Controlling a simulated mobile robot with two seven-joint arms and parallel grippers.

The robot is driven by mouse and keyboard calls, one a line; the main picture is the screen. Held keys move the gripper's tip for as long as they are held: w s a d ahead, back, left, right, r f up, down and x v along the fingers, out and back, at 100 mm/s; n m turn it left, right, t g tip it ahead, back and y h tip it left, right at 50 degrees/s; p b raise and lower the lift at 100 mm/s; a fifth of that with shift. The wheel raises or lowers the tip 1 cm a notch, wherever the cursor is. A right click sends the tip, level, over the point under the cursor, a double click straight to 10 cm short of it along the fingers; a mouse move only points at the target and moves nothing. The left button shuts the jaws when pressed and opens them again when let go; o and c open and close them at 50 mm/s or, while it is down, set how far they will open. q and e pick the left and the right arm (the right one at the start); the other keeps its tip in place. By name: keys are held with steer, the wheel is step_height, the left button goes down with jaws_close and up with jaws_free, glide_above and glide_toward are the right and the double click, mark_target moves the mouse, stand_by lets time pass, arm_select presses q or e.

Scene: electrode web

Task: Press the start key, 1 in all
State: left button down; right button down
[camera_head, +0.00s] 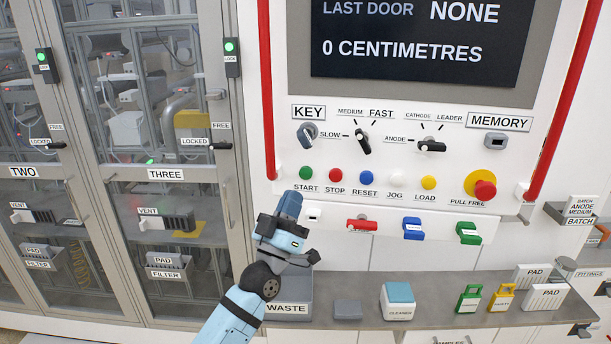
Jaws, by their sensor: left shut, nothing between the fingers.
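The green start key (306,173) is a round button above the label START, at the left end of a row of buttons on the white panel. My left gripper (290,205) is shut and empty, with its tip just below and left of the START label. It appears apart from the green key, though its depth to the panel is hard to judge. My right gripper is not in view.
Beside the start key are the red stop (335,174), blue reset (365,177), jog (396,180) and yellow load (428,182) buttons. A red pull knob (485,190) is further right. A red vertical rail (267,90) stands left of the panel. A grey shelf (440,314) lies below.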

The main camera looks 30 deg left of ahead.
mark_target(306, 173)
arm_select(q)
steer(key=w+a, duration=0.1)
steer(key=w, duration=0.1)
steer(key=w+a+b, duration=0.1)
steer(key=w, duration=0.2)
steer(key=w+a+b, duration=0.1)
steer(key=w, duration=0.1)
steer(key=shift+w, duration=0.15)
stand_by(0.6)
stand_by(0.9)
steer(key=shift+w+a, duration=0.1)
stand_by(0.4)
steer(key=shift+w+a, duration=0.15)
steer(key=shift+w, duration=0.1)
